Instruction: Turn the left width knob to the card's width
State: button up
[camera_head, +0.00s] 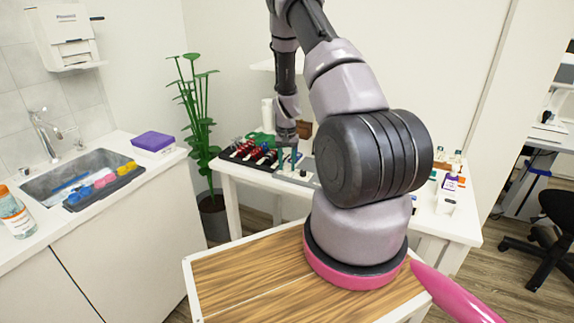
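My gripper (288,157) points down over the white table (235,173), in the middle of the picture. It is small and dark here, and I cannot tell whether its fingers are open or shut. A low grey device (304,177) lies on the table just below and right of the gripper, partly hidden by my arm. I cannot make out the left width knob or the card. I cannot tell whether the gripper touches anything.
A dark tray (238,160) with red and dark items lies left of the gripper. Green items (262,139) and a white cylinder (267,115) stand behind it. Small bottles and boxes (451,184) stand at the table's right end. A plant (197,120) and sink counter are left.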

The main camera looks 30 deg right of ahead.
aim_at(287, 167)
notch_tip(287, 167, up, 11)
dwell(0.5)
jog(key=shift+f, duration=0.1)
